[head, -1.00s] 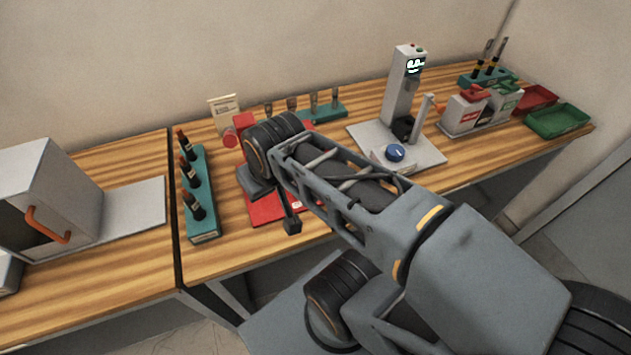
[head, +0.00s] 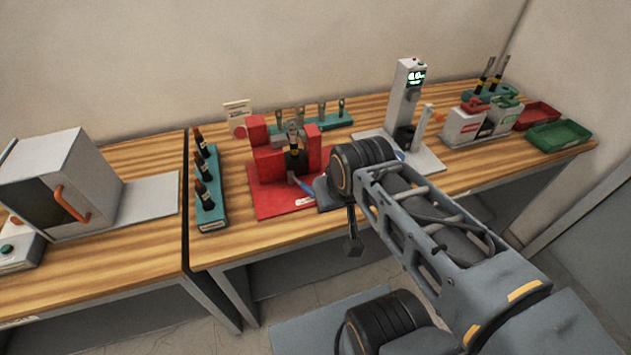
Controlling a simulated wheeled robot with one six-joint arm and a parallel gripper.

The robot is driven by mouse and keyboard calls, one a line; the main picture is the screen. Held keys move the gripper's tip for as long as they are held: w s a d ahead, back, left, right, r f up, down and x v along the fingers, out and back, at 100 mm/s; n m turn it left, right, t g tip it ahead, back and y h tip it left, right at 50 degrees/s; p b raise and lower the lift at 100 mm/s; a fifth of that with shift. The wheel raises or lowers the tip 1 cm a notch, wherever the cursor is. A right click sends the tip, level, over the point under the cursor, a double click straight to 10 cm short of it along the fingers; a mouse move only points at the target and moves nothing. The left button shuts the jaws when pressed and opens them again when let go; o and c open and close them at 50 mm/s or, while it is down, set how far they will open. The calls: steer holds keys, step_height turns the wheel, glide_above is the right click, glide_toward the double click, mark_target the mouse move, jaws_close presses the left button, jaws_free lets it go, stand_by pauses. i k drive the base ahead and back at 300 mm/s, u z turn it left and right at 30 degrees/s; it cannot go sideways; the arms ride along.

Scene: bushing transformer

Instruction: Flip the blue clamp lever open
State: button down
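The red clamp fixture (head: 270,163) stands on its red base plate on the wooden bench. A dark bushing with a metal top (head: 295,158) stands upright in it. The blue clamp lever (head: 302,186) shows as a short blue bar low at the front of the fixture, slanting down to the right. My gripper (head: 324,192) is at the right front of the fixture, close to the lever's lower right end. My wrist hides most of it, and its fingers cannot be made out. I cannot tell whether it touches the lever.
A teal rack with dark bottle-like parts (head: 207,190) stands left of the fixture, and another teal rack (head: 330,122) behind it. A grey test stand (head: 404,95) is to the right, partly behind my arm. A grey cabinet with an orange handle (head: 60,185) is far left.

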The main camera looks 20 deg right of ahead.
mark_target(291, 179)
steer(key=z, duration=0.05)
steer(key=i, duration=0.5)
steer(key=z, duration=0.2)
steer(key=k, duration=0.5)
steer(key=z, duration=0.55)
steer(key=k, duration=0.85)
steer(key=u, duration=0.05)
steer(key=i, duration=0.5)
steer(key=u, duration=0.95)
steer(key=i, duration=0.8)
steer(key=u, duration=0.05)
